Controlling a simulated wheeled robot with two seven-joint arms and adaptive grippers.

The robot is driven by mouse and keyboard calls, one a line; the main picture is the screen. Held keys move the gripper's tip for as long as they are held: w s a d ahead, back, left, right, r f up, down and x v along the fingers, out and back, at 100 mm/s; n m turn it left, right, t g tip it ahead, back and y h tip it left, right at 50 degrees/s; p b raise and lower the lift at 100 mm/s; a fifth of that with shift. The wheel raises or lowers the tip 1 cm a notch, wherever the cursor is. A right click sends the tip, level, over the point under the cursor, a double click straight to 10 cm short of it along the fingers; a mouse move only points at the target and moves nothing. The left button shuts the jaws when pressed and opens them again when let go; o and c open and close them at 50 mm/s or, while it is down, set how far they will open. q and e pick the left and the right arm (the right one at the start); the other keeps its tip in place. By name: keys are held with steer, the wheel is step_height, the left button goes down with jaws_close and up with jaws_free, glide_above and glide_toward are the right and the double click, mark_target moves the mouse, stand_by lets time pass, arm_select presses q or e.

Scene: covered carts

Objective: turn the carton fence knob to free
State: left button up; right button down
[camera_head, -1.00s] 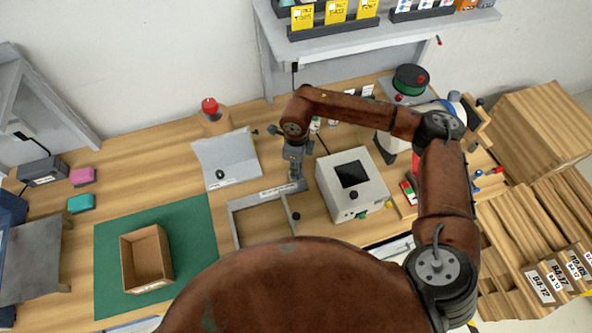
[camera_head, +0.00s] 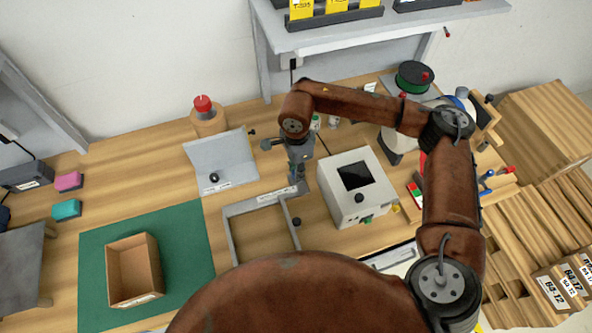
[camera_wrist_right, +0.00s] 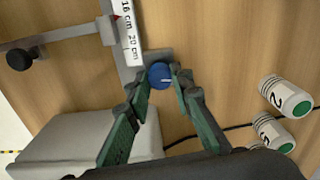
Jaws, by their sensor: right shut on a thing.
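The carton fence (camera_head: 229,236) is a grey frame lying on the wooden bench. Its white scale strip (camera_wrist_right: 131,35) reads 16 cm and 20 cm in the right wrist view. The fence knob (camera_wrist_right: 160,76) is blue with a pale mark on top and sits at the fence's far right corner. My right gripper (camera_wrist_right: 163,82) points down there, its green-padded fingers shut on the knob from both sides. In the head view the right gripper (camera_head: 297,181) hides the knob. My left gripper is in neither view.
A black knob (camera_wrist_right: 20,59) sits on another part of the fence. A grey box with a dark screen (camera_head: 357,184) stands close right of my gripper. An open carton (camera_head: 133,272) rests on a green mat (camera_head: 197,228) at left.

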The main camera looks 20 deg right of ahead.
steer(key=shift+a, duration=0.1)
stand_by(0.4)
steer(key=c, duration=1.7)
jaws_free()
steer(key=shift+r, duration=0.1)
step_height(320, 180, up, 12)
steer(key=shift+f, duration=0.1)
